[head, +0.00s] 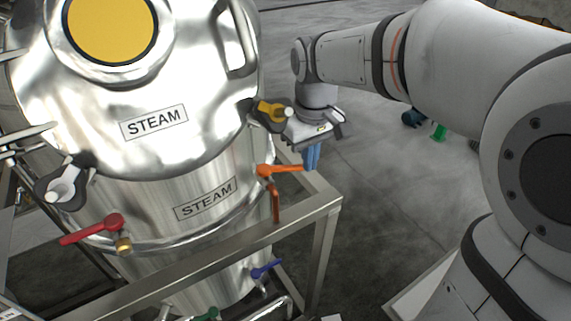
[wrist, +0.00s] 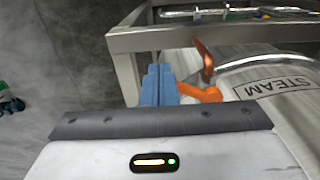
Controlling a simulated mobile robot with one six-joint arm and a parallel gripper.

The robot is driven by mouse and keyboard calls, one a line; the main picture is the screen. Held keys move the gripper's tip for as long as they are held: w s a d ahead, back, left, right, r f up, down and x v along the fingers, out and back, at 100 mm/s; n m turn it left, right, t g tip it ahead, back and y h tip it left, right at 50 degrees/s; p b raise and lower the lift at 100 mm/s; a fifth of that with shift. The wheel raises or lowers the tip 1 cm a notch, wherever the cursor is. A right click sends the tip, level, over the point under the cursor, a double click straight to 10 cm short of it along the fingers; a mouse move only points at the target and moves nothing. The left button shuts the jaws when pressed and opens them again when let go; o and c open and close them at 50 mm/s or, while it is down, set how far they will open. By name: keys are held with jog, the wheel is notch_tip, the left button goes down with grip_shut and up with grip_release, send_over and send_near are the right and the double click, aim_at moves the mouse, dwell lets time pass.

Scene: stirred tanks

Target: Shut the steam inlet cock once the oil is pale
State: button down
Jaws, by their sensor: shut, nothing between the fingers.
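A polished steel tank (head: 215,165) fills the left of the head view. Its round sight glass (head: 108,28) shows a strong golden yellow. An orange-handled cock (head: 283,169) sits on the tank's right side, its lever pointing right, above a copper-coloured pipe stub (head: 276,205). My gripper (head: 312,160) has its blue fingers together at or beside the lever's outer end; I cannot tell whether they touch it. In the wrist view the closed fingers (wrist: 158,82) are just left of the orange lever (wrist: 202,93). A STEAM label (head: 205,199) is left of this cock; another (head: 154,122) is higher up.
A red-handled cock (head: 95,229) is at the tank's lower left. Blue (head: 267,268) and green (head: 205,314) handles are lower down. A steel frame rail (head: 215,257) runs in front of the tank. A yellow clamp knob (head: 272,111) is above my gripper. Floor at right is mostly clear.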

jog(key=shift+f, duration=0.25)
jog(key=shift+f+b, duration=1.25)
jog(key=shift+f, duration=0.25)
jog(key=shift+f, duration=0.1)
jog(key=shift+w+a+p, duration=0.4)
jog(key=shift+w+a, duration=0.3)
jog(key=shift+w, duration=0.3)
jog(key=shift+w+a+p, duration=0.35)
jog(key=shift+w+a, duration=0.3)
jog(key=shift+w, duration=0.3)
jog(key=shift+s+d, duration=0.25)
jog(key=shift+s, duration=0.1)
notch_tip(320, 180, up, 7)
jog(key=p, duration=0.5)
dwell(0.5)
